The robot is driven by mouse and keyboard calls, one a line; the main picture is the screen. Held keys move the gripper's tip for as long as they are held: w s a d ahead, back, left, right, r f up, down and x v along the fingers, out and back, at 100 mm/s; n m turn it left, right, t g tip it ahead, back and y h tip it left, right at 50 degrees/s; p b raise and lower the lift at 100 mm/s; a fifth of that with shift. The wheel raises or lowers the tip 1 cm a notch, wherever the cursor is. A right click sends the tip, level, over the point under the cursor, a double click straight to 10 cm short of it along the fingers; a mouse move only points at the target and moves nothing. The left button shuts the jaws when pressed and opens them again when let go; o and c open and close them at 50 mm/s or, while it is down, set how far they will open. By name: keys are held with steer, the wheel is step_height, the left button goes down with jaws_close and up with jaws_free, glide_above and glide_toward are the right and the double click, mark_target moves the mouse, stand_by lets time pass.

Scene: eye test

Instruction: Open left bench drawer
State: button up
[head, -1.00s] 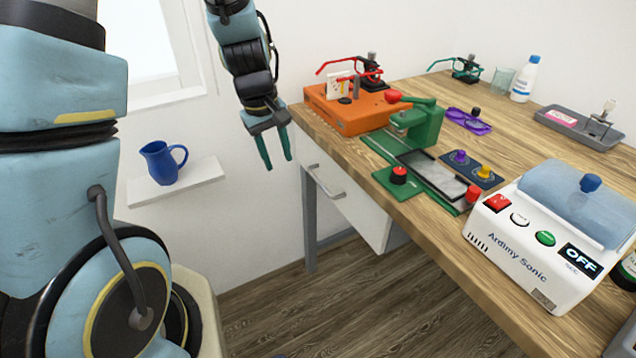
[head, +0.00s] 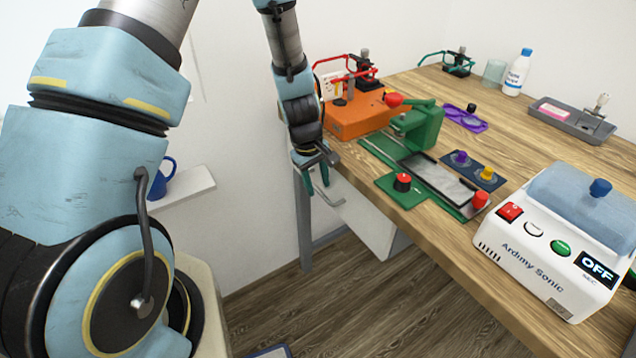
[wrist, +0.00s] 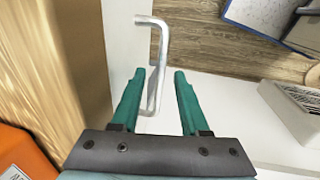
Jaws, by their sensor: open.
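The bench drawer (head: 368,222) has a white front under the left end of the wooden bench and looks shut. Its grey bar handle (wrist: 162,45) shows in the wrist view. My gripper (head: 318,187) is at the drawer front, pointing down, with green fingers. In the wrist view my gripper (wrist: 160,72) is open, and the lower part of the handle lies between the fingers in the picture. The upper part extends beyond the fingertips. I cannot tell whether a finger touches the handle. In the head view the gripper partly covers the handle.
The wooden bench top (head: 420,205) overhangs beside my gripper. An orange device (head: 355,118) and a green press (head: 418,130) stand near its edge. A white sonic cleaner (head: 550,250) stands at the right. A wall shelf (head: 185,188) holds a blue jug (head: 160,178). Floor before the drawer looks clear.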

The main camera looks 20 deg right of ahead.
steer(key=shift+d+f, duration=0.1)
steer(key=shift+f, duration=0.2)
steer(key=shift+c, duration=0.2)
jaws_close()
stand_by(1.1)
